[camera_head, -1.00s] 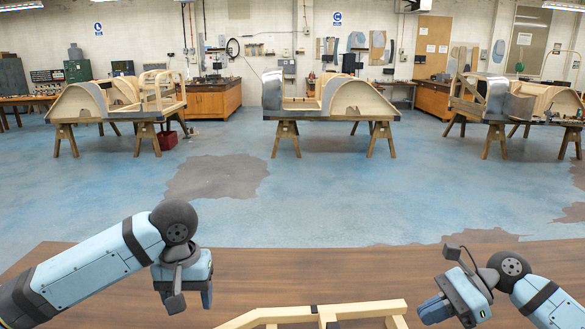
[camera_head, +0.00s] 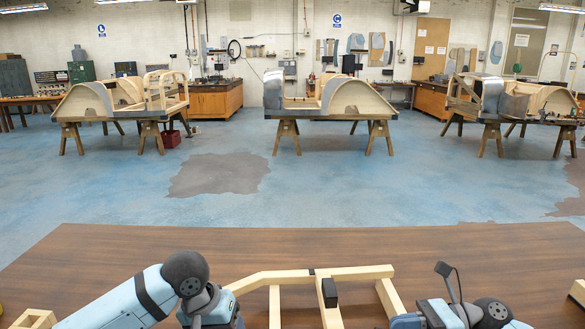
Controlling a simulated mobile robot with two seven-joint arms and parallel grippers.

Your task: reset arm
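My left gripper (camera_head: 212,312) is low in the head view, left of a light wooden frame, at the bottom edge. My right gripper (camera_head: 407,321) is at the bottom edge, right of the wooden frame. The fingers of both are too cut off or hidden to tell whether they are open or shut. Nothing is visibly held in either.
A light wooden frame (camera_head: 283,278) with a dark block (camera_head: 329,292) lies on the brown table (camera_head: 150,245) between my arms. Wooden pieces sit at the left (camera_head: 36,319) and right (camera_head: 578,291) edges. The table's far half is clear. Car bodyframes stand on trestles beyond.

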